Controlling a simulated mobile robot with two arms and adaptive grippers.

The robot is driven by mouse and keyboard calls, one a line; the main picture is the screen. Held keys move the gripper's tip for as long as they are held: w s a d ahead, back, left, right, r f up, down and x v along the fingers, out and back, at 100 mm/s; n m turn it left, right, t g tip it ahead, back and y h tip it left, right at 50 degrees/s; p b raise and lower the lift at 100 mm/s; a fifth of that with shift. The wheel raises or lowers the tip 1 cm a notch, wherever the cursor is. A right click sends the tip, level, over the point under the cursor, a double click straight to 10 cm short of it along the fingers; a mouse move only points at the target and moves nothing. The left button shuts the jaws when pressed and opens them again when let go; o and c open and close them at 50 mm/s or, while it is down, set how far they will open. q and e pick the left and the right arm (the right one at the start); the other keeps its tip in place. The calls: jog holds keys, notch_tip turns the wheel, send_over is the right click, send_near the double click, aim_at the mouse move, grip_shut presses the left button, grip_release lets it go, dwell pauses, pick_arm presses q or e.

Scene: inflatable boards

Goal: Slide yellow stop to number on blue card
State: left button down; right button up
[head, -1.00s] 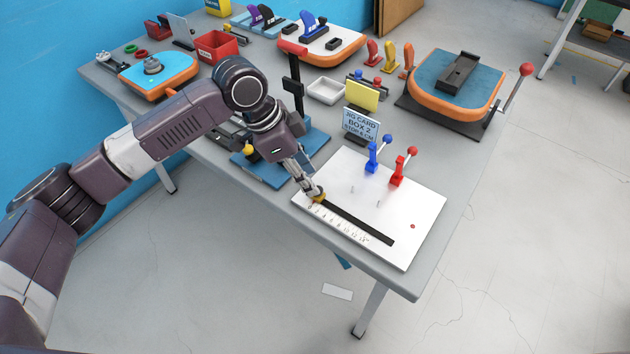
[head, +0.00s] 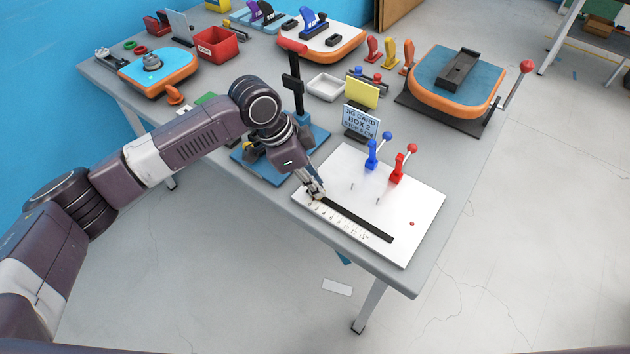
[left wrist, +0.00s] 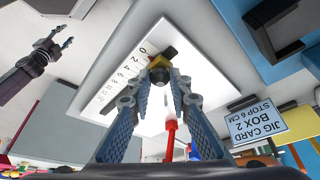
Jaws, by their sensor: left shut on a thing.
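The light-blue card (head: 361,122) stands upright behind the white board and reads "JIG CARD BOX 2 STOP 6 CM"; it also shows in the left wrist view (left wrist: 262,121). The white board (head: 420,205) carries a black slot (head: 360,222) beside a printed centimetre scale (head: 338,222). My left gripper (head: 317,194) is at the slot's low-number end. In the left wrist view its fingers (left wrist: 160,78) are shut on the yellow stop (left wrist: 159,62), near the 0 and 2 marks; its exact reading is unclear. My right gripper (left wrist: 60,42) appears open and empty, away from the board.
Blue (head: 372,156) and red (head: 398,166) toggle clamps stand on the board's far side. A blue base with a black post (head: 293,85) is left of the board. A yellow card (head: 362,94) stands behind the blue card. The slot's right side is clear.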

aim_at(346, 208)
pick_arm(q)
jog(key=shift+s+d+r+p, duration=0.15)
jog(key=shift+s+d+p, duration=0.05)
jog(key=shift+d+p, duration=0.15)
jog(key=s+d+p, duration=0.1)
jog(key=d, duration=0.1)
jog(key=s+d+p, duration=0.2)
jog(key=shift+d, duration=0.1)
jog(key=c, duration=1.8)
grip_release()
